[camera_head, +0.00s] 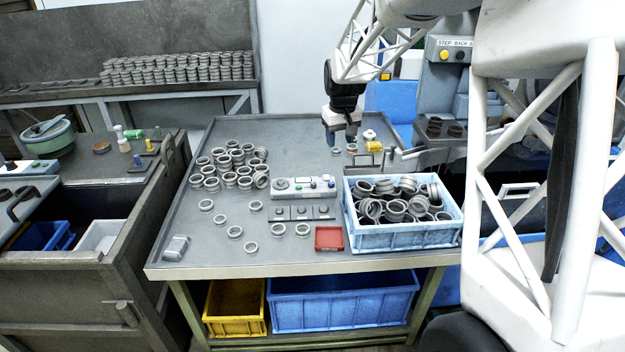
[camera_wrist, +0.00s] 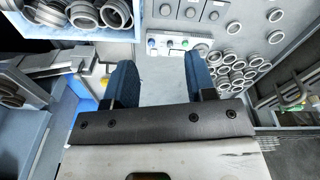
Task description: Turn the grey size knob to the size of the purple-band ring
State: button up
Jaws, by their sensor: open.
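A grey control box (camera_head: 304,188) lies mid-table with a round grey knob (camera_head: 282,184) at its left end and small coloured buttons on its right. The box also shows in the wrist view (camera_wrist: 180,43), the knob at its right end (camera_wrist: 203,49). My gripper (camera_head: 342,142) is open and empty above the back of the table, behind and right of the box. Its blue fingers (camera_wrist: 160,75) are apart, with bare tabletop between them. Loose grey rings (camera_head: 228,165) lie left of the box.
A light-blue crate (camera_head: 402,235) full of rings stands at the right front. A red tray (camera_head: 329,238) sits beside it. A yellow item (camera_head: 374,147) lies near my gripper.

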jog(key=w+a+f+n, duration=0.1)
jog(key=w+a+f, duration=0.2)
jog(key=w+f, duration=0.95)
jog(key=n+g, duration=0.1)
send_over(313, 183)
notch_tip(313, 183, down, 11)
jog(key=shift+s+d+f, duration=0.1)
jog(key=shift+d+f, duration=0.05)
jog(key=shift+w+f, duration=0.25)
jog(key=shift+f, duration=0.25)
jog(key=shift+f, duration=3.85)
jog(key=shift+c, duration=0.3)
